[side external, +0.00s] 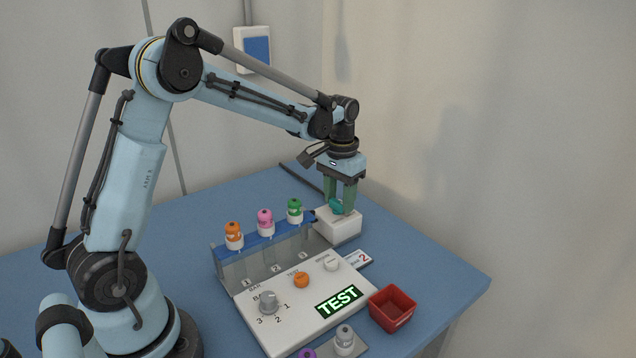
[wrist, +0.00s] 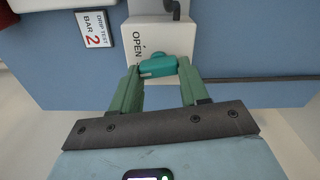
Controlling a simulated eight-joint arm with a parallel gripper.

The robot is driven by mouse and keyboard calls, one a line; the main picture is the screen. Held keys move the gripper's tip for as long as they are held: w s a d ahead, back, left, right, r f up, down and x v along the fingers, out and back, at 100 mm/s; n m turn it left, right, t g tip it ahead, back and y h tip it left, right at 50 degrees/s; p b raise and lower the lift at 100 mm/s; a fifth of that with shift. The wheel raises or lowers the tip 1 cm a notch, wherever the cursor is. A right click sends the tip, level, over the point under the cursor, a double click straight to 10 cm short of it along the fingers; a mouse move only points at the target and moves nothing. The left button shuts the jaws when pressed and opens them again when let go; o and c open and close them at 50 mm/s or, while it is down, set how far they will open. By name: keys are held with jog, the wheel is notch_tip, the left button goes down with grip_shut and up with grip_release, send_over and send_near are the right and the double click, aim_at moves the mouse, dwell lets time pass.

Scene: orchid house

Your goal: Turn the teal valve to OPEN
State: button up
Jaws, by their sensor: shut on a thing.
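The teal valve (wrist: 158,67) is a small handle on top of a white box (wrist: 152,32). In the wrist view the word OPEN and a small mark are printed on the box, to the left of the handle. My gripper (wrist: 158,70) has its two green fingers on either side of the handle, shut on it. In the side view the teal valve (side external: 336,206) shows between the fingers on the white box (side external: 340,226) at the back of the table. Whether the handle lines up with the OPEN mark is hard to tell.
A white panel (side external: 318,298) with knobs and a lit TEST display (side external: 339,300) lies in front. A rack (side external: 262,246) holds orange, pink and green-capped vials. A red tray (side external: 391,308) stands at the right. A label card (wrist: 95,28) reads DRIP TEST BAR 2. The blue table (side external: 430,265) is clear at right.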

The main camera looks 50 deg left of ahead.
aim_at(340, 202)
jog(key=m, duration=0.5)
jog(key=shift+d+m, duration=0.15)
jog(key=shift+m, duration=0.15)
jog(key=m, duration=0.5)
jog(key=shift+d, duration=0.15)
jog(key=shift+m, duration=0.3)
jog(key=o, duration=1.1)
jog(key=shift+c, duration=0.2)
notch_tip(340, 202, up, 12)
jog(key=shift+s, duration=0.1)
